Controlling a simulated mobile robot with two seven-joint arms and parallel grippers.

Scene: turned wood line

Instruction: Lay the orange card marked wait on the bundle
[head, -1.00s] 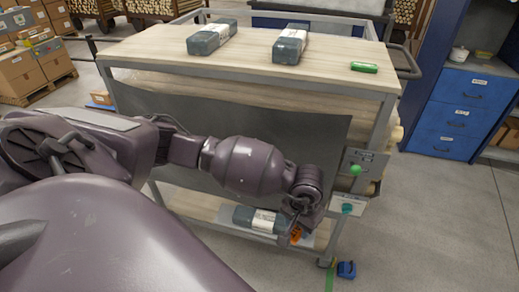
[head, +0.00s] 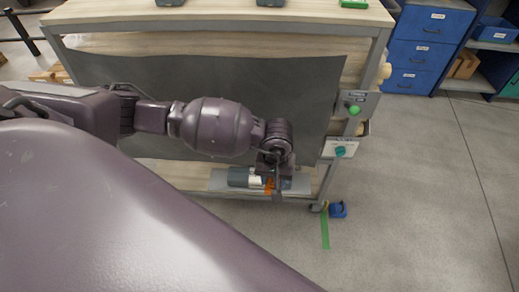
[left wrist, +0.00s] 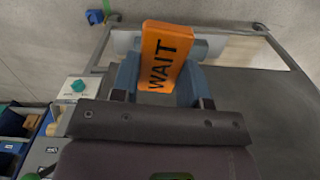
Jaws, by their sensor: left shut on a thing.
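My left gripper (head: 273,183) is in front of the trolley's lower shelf, at the right end of a dark grey-green bundle (head: 238,177) with a white label. It is shut on the orange card (head: 269,186), which shows beside the fingers in the head view. In the left wrist view the card (left wrist: 166,55) sticks out from the gripper (left wrist: 158,88), with the word WAIT readable on its face. My arm hides part of the bundle. I cannot tell whether the card touches it. My right gripper is not in view.
The trolley's top (head: 220,14) carries a green block (head: 354,3) and the near ends of two wrapped bundles. A dark sheet (head: 200,85) hangs on its front. Green (head: 354,110) and teal (head: 340,152) knobs sit at its right post. The floor to the right is mostly clear.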

